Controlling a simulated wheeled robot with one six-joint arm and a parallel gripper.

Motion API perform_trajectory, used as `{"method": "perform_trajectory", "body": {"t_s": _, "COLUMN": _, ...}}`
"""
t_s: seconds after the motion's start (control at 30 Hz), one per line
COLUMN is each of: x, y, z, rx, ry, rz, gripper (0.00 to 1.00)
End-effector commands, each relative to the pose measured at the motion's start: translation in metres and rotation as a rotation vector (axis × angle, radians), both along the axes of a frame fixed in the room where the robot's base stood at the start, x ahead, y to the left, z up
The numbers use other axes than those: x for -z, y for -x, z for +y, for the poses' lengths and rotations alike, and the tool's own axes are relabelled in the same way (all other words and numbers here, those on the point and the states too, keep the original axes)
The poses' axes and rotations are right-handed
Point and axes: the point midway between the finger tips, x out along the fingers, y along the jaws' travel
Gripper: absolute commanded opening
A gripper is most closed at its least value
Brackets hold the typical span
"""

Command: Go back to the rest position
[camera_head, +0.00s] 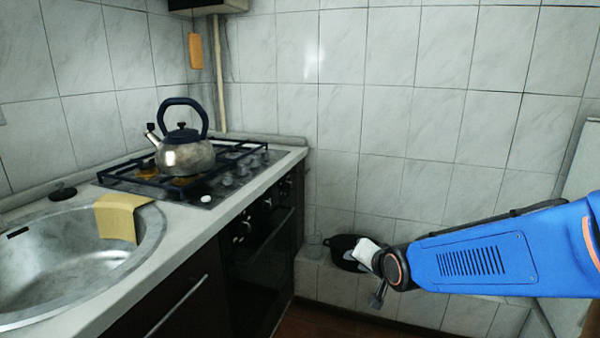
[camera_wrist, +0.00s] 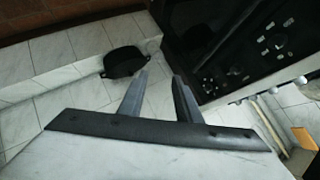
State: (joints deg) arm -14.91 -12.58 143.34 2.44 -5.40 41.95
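My blue arm reaches in from the right in the head view. My gripper (camera_head: 377,297) hangs at its end, low in front of the tiled wall. The wrist view shows the two gripper fingers (camera_wrist: 160,78) apart, with nothing between them. A black pot (camera_head: 342,248) stands on the low tiled ledge, partly hidden behind the white wrist part in the head view. It also shows in the wrist view (camera_wrist: 123,62), beyond the left finger and apart from it. A steel kettle (camera_head: 185,158) with a dark handle stands upright on the gas stove.
The stove (camera_head: 225,183) and the counter with a round steel sink (camera_head: 70,262) are at the left. A yellow cloth (camera_head: 118,212) hangs over the sink rim. A black oven front (camera_head: 262,250) drops below the stove. The tiled ledge (camera_head: 320,280) runs along the back wall.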

Motion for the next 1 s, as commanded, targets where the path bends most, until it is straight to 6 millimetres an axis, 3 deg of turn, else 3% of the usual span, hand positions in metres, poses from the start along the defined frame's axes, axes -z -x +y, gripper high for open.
{"method": "perform_trajectory", "body": {"t_s": 0.5, "x": -0.02, "y": 0.116, "z": -0.077, "rx": -0.133, "ry": 0.302, "rz": 0.186, "gripper": 0.31}}
{"method": "perform_trajectory", "body": {"t_s": 1.0, "x": -0.024, "y": 0.251, "z": -0.126, "rx": -0.311, "ry": 0.513, "rz": 0.388, "gripper": 0.31}}
